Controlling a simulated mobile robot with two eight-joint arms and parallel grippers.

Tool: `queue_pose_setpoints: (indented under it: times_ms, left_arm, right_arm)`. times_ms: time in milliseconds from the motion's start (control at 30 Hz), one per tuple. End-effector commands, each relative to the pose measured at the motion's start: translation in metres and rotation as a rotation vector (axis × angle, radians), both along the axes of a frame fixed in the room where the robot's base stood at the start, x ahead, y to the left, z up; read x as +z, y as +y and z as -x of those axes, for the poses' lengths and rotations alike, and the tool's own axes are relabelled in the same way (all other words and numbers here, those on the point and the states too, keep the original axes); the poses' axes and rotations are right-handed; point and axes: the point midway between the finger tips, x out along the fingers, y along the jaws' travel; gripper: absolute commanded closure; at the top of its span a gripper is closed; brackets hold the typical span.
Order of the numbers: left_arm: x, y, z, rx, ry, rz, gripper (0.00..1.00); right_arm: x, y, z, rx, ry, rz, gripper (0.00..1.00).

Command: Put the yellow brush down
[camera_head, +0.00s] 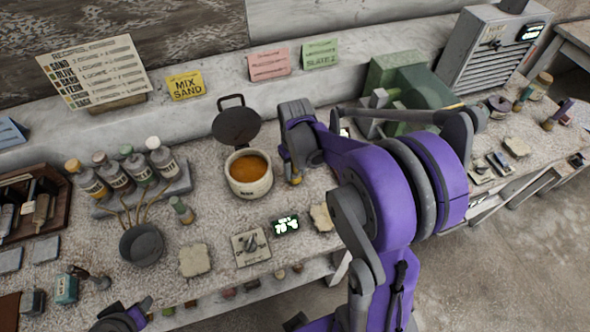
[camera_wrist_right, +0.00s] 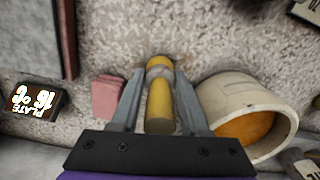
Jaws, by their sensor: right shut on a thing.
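The yellow brush (camera_wrist_right: 160,98) is between the two fingers of my right gripper (camera_wrist_right: 160,85) in the right wrist view. The gripper is shut on its handle. The bristle end points away from the palm, close to the speckled worktop; I cannot tell whether it touches. In the head view my right gripper (camera_head: 294,170) is just right of the cream pot, and the wrist hides most of the brush. A dark and purple part of my left arm (camera_head: 122,318) shows at the bottom edge; its jaws cannot be made out.
The cream pot (camera_head: 249,178) of orange liquid stands close to the gripper, and shows in the wrist view (camera_wrist_right: 245,115). A pink block (camera_wrist_right: 107,96) lies on the other side. Bottles (camera_head: 125,172), a grey bowl (camera_head: 142,245), and a small display (camera_head: 286,225) share the worktop.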

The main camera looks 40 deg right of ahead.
Motion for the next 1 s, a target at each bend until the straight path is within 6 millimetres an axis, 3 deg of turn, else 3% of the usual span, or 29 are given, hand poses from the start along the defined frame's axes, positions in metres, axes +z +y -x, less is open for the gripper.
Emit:
queue_pose_setpoints:
  times_ms: [367,400,567,867,1000]
  left_arm:
    - [-0.004,0.000,0.002,0.000,0.003,0.000,0.50]
    - [-0.004,0.000,0.002,0.000,0.004,0.000,0.50]
    - [-0.003,0.000,0.001,0.000,0.003,0.000,0.50]
    - [-0.002,0.000,0.001,0.000,0.001,0.000,0.50]
    - [0.003,0.000,-0.001,0.000,-0.002,0.000,0.50]
  right_arm:
    - [-0.004,0.000,0.000,0.000,0.001,0.000,1.00]
    - [-0.005,0.000,0.000,0.000,0.000,0.000,0.53]
    - [-0.004,0.000,0.000,0.000,0.000,0.000,0.25]
    - [-0.002,0.000,0.000,0.000,-0.001,0.000,0.25]
    - [0.010,0.000,-0.001,0.000,-0.001,0.000,0.25]
